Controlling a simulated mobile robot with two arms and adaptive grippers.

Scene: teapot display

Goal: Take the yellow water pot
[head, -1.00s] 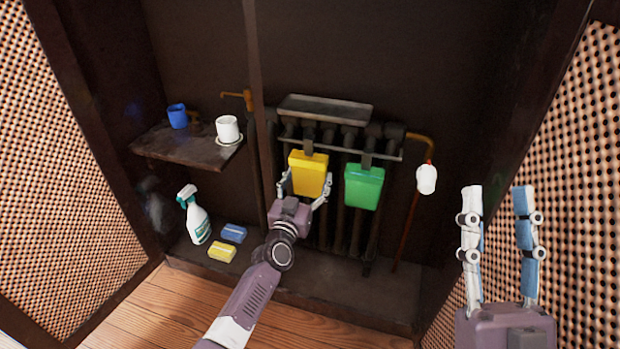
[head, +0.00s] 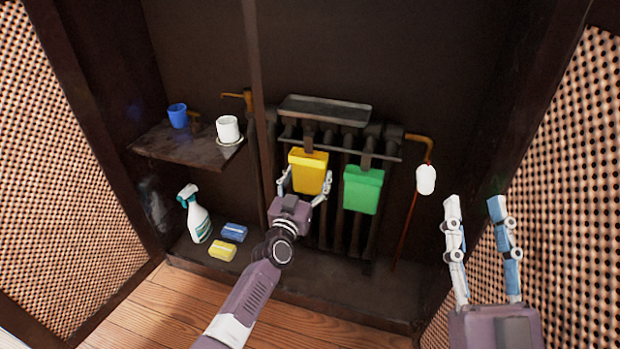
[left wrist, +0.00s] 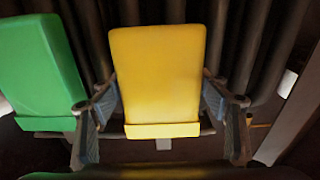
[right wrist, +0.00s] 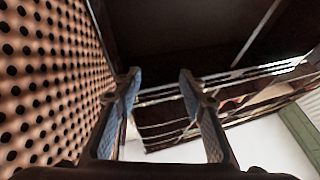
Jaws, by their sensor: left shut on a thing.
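The yellow water pot (head: 309,172) hangs upright on the front of the dark radiator (head: 338,230). My left gripper (head: 306,184) has one finger on each side of its lower part and is shut on it. In the left wrist view the yellow water pot (left wrist: 160,75) fills the space between the two fingers. A similar green pot (head: 362,190) hangs just to the right, and it also shows in the left wrist view (left wrist: 40,70). My right gripper (head: 475,204) is open and empty, apart from the radiator at the right.
A shelf (head: 165,150) at the left holds a blue cup (head: 178,116) and a white cup (head: 228,128). A spray bottle (head: 196,218), a blue sponge (head: 233,232) and a yellow sponge (head: 222,251) stand below. A perforated panel (head: 570,190) is close to my right gripper.

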